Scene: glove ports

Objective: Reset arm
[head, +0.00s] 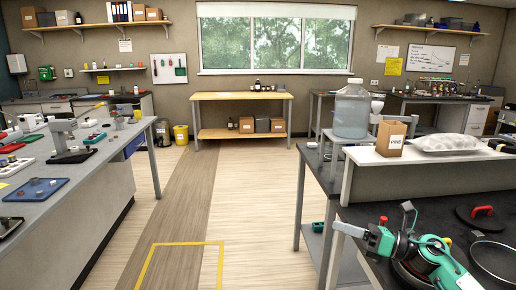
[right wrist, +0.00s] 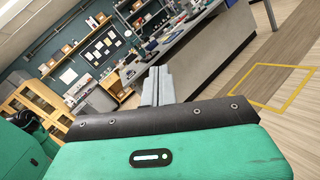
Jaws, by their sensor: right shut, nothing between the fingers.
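My right gripper (head: 350,230) is at the lower right of the head view, at the end of my green and black arm. It is shut and empty, just above the left end of a dark worktop (head: 358,208). In the right wrist view its two grey fingers (right wrist: 157,86) are together, pointing out over the room with nothing between them. My left arm and gripper do not show in either view.
Beside my right arm lie a round lid with a red handle (head: 482,212) and a ring-shaped opening (head: 495,258). Behind stand a large clear bottle (head: 351,110), a brown box (head: 390,138) and a pale bag (head: 448,143). The middle floor (head: 250,205) is clear.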

